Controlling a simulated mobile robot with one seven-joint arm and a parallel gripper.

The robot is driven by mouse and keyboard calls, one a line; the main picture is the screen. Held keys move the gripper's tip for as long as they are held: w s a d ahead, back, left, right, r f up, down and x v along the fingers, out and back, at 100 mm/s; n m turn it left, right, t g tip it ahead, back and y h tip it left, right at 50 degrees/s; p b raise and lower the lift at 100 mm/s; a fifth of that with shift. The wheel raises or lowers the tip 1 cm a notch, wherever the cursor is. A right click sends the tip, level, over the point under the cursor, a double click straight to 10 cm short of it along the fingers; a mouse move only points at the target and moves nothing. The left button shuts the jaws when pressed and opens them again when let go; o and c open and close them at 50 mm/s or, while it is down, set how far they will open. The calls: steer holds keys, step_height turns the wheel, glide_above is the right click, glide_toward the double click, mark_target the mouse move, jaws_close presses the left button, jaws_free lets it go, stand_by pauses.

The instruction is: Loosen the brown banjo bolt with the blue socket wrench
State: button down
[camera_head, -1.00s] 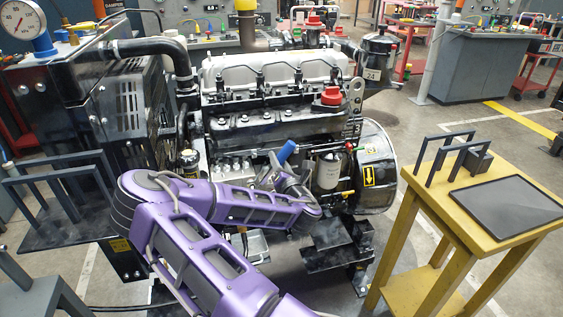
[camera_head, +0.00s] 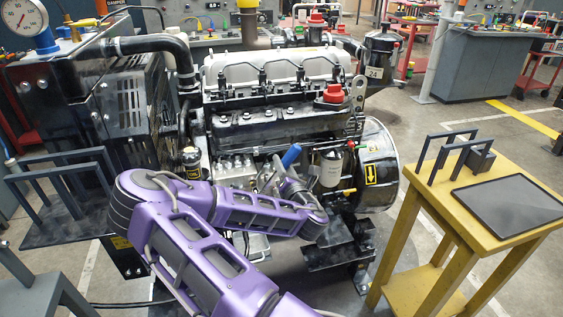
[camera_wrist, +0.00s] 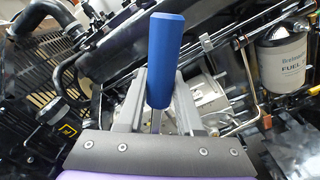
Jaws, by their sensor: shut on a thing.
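The blue socket wrench (camera_wrist: 164,60) stands up between the fingers of my gripper (camera_wrist: 158,95) in the wrist view. My gripper is shut on its shaft below the blue handle. In the head view the blue handle (camera_head: 291,155) tilts to the upper right in front of the engine (camera_head: 280,120), beside the white fuel filter. My gripper (camera_head: 282,178) is partly hidden by my purple arm there. The socket end of the wrench is hidden.
The white fuel filter (camera_head: 331,166) is close to the right of the wrench. A black bracket (camera_head: 338,245) sits below it. A yellow table (camera_head: 425,190) with a dark tray (camera_head: 508,205) and frames stands at the right. A grey radiator block (camera_head: 130,110) is at the left.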

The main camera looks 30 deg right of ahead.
steer(key=v, duration=0.5)
steer(key=shift+s+a, duration=0.1)
steer(key=shift+s, duration=0.15)
stand_by(0.3)
